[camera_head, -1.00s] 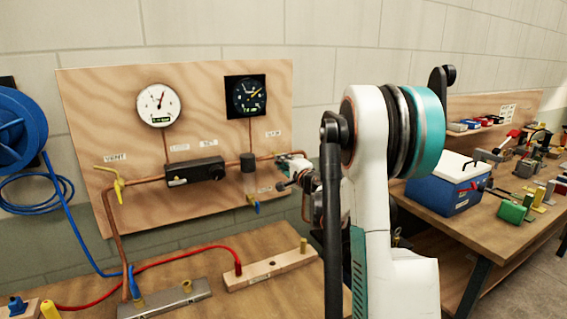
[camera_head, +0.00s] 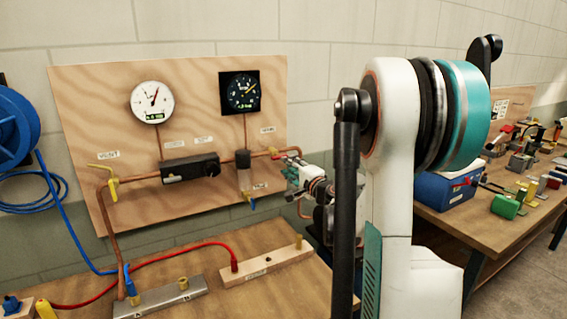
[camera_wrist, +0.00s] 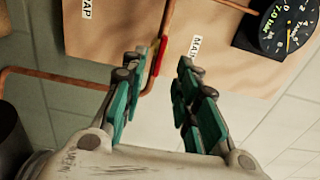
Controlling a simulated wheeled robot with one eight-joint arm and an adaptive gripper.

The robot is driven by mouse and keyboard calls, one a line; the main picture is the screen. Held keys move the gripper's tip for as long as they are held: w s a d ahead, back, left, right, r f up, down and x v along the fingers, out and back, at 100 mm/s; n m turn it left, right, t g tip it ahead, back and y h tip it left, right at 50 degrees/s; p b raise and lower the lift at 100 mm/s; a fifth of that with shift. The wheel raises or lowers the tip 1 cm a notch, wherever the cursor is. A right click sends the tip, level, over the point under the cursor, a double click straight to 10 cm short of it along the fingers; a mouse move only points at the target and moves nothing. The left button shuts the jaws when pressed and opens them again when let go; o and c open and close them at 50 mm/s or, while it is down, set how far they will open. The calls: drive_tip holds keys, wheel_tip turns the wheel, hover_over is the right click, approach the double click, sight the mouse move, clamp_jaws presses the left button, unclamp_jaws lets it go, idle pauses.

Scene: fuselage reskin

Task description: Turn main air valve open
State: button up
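The main air valve has a red handle (camera_head: 275,152) at the right end of the copper pipe on the plywood panel, beside a small label. In the wrist view the red handle (camera_wrist: 160,56) lies along the pipe near the MAIN label (camera_wrist: 194,46). My gripper (camera_head: 288,170) is just below and right of the handle in the head view. In the wrist view my gripper (camera_wrist: 164,66) is open, with the handle appearing between its teal fingers, closer to the left one. I cannot tell whether that finger touches it.
The panel (camera_head: 90,90) carries a white gauge (camera_head: 152,101), a dark gauge (camera_head: 240,92), a black regulator (camera_head: 189,169) and a yellow vent valve (camera_head: 112,187). A wooden bench (camera_head: 215,290) with hoses stands below. A blue box (camera_head: 446,190) sits on the right bench.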

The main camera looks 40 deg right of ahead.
drive_tip(key=shift+v, duration=1.55)
drive_tip(key=shift+w+a, duration=0.1)
